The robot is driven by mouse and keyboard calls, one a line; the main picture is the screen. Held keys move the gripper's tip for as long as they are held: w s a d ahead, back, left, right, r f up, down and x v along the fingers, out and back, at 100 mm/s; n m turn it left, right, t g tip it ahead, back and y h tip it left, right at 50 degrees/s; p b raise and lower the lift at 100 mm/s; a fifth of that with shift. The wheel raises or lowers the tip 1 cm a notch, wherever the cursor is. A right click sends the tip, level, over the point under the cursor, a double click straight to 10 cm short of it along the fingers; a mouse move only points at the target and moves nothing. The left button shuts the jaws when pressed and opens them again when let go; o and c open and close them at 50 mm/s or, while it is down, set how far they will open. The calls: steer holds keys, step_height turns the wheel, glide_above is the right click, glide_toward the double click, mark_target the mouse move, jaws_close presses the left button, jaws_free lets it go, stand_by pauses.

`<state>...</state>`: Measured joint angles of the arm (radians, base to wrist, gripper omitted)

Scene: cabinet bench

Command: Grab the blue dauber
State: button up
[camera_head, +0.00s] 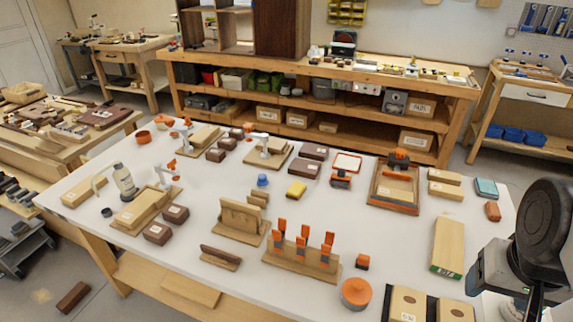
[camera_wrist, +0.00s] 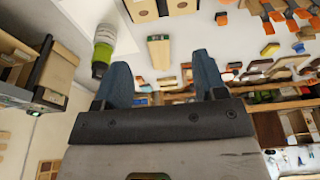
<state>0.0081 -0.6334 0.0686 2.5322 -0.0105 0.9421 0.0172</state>
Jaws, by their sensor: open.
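The blue dauber (camera_head: 262,180) is a small, rounded blue piece standing on the white table, left of a yellow block (camera_head: 296,189). In the wrist view a small blue spot (camera_wrist: 299,47) beside the yellow block looks like the same dauber, though it is too small to be sure. My gripper (camera_wrist: 163,76) is open, with its two blue fingers apart and nothing between them. It is far from the dauber; in the head view only my dark arm shows at the right edge, and the fingertips cannot be made out.
A wooden rack with orange-handled tools (camera_head: 300,258) stands in front and right of the dauber. A wooden holder (camera_head: 240,220) is in front of it. A long plank (camera_head: 447,246) and an orange round container (camera_head: 356,293) lie nearer my arm.

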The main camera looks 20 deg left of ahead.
steer(key=shift+o, duration=0.2)
steer(key=w+a+f+m+g+y, duration=0.2)
steer(key=w+a+m+g+y, duration=0.1)
steer(key=w+a, duration=1.1)
steer(key=w+a+f+m+g+y, duration=0.2)
steer(key=w+a+y, duration=0.2)
steer(key=w+a, duration=1.05)
steer(key=w+a+f+m+g+y, duration=0.1)
steer(key=w+a+f+m, duration=0.1)
steer(key=w+a+f, duration=0.45)
steer(key=w+a+f+m+g+y, duration=0.1)
steer(key=w+a+f, duration=0.25)
steer(key=w, duration=0.55)
steer(key=m+g+y, duration=0.2)
steer(key=m+y, duration=0.1)
glide_toward(262, 181)
steer(key=shift+a+r, duration=0.15)
steer(key=shift+a, duration=0.4)
steer(key=shift+w+a+f, duration=0.2)
steer(key=shift+a+f, duration=0.25)
steer(key=shift+f, duration=0.05)
steer(key=shift+x, duration=1.3)
